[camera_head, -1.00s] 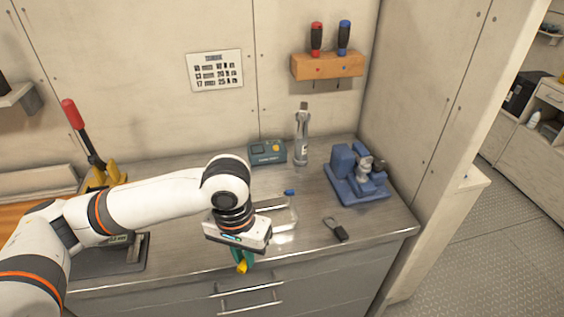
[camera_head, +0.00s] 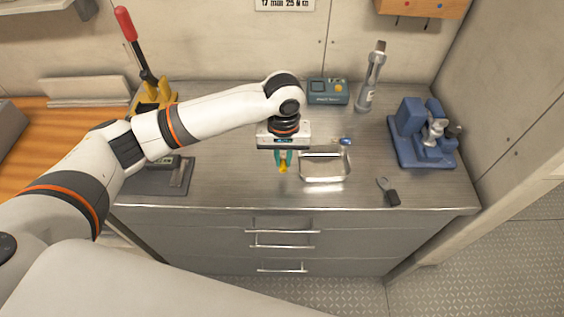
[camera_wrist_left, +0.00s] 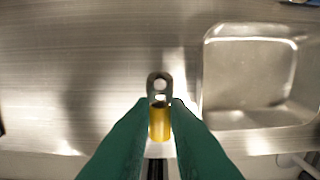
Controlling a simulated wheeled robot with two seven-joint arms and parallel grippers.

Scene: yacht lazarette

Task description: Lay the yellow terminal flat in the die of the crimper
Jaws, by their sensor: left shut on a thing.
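My left gripper (camera_head: 283,160) is shut on the yellow terminal (camera_head: 283,169) and holds it above the bench, left of a steel tray. In the left wrist view, the terminal's yellow sleeve (camera_wrist_left: 159,124) sits between my green fingers (camera_wrist_left: 159,108), its metal ring end pointing away from them. A yellow lever tool with a red handle (camera_head: 152,97) stands at the back left and looks like the crimper. My arm passes in front of its lower part, and its die cannot be made out. My right gripper is not in view.
The steel tray (camera_head: 325,180) lies on the bench, with a small blue item (camera_head: 346,141) behind it. A teal box (camera_head: 327,92), a grey bottle-like tool (camera_head: 371,78) and a blue vise-like device (camera_head: 421,134) stand farther back and right. A dark-handled item (camera_head: 388,192) lies near the front edge.

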